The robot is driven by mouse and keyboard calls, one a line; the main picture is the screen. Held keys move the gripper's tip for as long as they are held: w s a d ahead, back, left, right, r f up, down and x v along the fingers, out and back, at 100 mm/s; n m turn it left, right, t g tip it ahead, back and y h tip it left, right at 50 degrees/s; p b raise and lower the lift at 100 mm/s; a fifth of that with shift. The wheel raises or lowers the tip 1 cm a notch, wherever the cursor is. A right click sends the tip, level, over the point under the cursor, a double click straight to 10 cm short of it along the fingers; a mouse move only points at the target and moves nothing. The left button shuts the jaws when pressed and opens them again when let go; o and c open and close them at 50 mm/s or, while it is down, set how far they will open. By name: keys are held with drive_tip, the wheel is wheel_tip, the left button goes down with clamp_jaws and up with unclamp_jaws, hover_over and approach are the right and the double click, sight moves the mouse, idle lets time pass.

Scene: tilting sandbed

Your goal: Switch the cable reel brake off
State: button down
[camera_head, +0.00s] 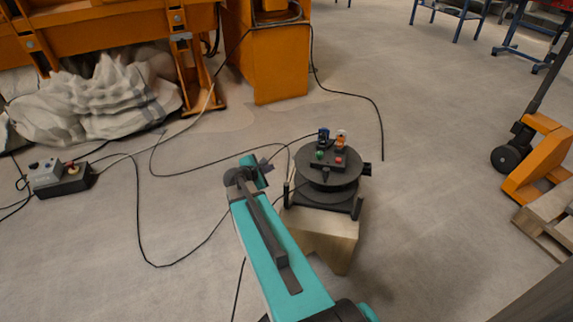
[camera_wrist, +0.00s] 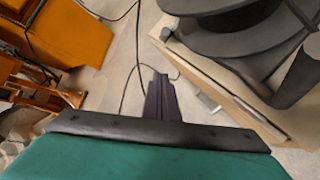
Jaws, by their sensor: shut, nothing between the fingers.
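The black cable reel (camera_head: 328,188) stands on a pale wooden block in the middle of the head view. A small dark control panel (camera_head: 328,160) on top of it carries a green button (camera_head: 320,155), a red button (camera_head: 338,160), a small blue-black part (camera_head: 323,138) and an orange part (camera_head: 341,139). I cannot tell which of these is the brake switch or how it is set. My gripper (camera_head: 267,163) is shut and empty, left of the reel and apart from it. In the wrist view, my gripper (camera_wrist: 162,84) points past the left side of the reel (camera_wrist: 245,42).
The wooden block (camera_head: 325,226) bears the reel. Black cables lie on the floor around it. A grey and black box (camera_head: 62,176) sits at the left, below an orange frame with white sacks. An orange pallet truck (camera_head: 540,160) stands at the right.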

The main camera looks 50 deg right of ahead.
drive_tip(key=shift+d+f, duration=0.1)
drive_tip(key=d+f+b, duration=0.3)
drive_tip(key=d+b, duration=0.1)
drive_tip(key=d, duration=0.7)
drive_tip(key=shift+w+f, duration=0.15)
drive_tip(key=shift+w, duration=0.05)
idle(0.4)
